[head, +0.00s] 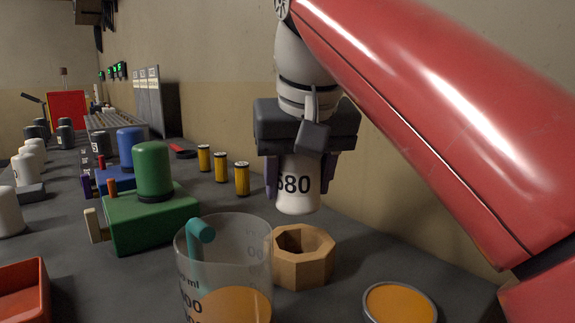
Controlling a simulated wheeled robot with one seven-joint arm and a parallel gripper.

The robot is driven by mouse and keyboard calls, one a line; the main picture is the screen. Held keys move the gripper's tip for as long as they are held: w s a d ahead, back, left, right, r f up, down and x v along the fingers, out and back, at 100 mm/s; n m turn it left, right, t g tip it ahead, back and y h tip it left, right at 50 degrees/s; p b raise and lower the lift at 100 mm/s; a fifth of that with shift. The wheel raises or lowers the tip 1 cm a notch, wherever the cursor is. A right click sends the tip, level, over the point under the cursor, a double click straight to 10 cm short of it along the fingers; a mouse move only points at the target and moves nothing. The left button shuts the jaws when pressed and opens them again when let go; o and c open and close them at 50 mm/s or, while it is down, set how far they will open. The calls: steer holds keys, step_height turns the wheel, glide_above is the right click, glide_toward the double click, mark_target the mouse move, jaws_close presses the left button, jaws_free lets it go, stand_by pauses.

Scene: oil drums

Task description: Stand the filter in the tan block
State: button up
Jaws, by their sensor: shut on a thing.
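The filter (299,203) is a white upright cylinder with black marking that reads "580". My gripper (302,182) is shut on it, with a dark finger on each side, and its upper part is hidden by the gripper. The tan block (306,274) is an eight-sided piece with an open hole in its top, standing on the dark bench. The filter's lower end is above the block in the picture and apart from it. I cannot tell how well it lines up in depth.
A clear beaker (222,265) with orange contents and a teal rod stands close in front-left of the block. An orange-topped disc (399,303) lies front-right. A green block with a green cylinder (152,172) stands left. Several yellow cylinders (242,180) stand behind.

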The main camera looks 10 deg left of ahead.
mark_target(299, 214)
steer(key=shift+s+d+f, duration=0.1)
steer(key=shift+f, duration=0.65)
steer(key=shift+f+b, duration=1)
steer(key=shift+f, duration=0.3)
steer(key=shift+s+f, duration=0.2)
steer(key=shift+f, duration=0.15)
steer(key=shift+d+f, duration=0.1)
steer(key=shift+f, duration=0.25)
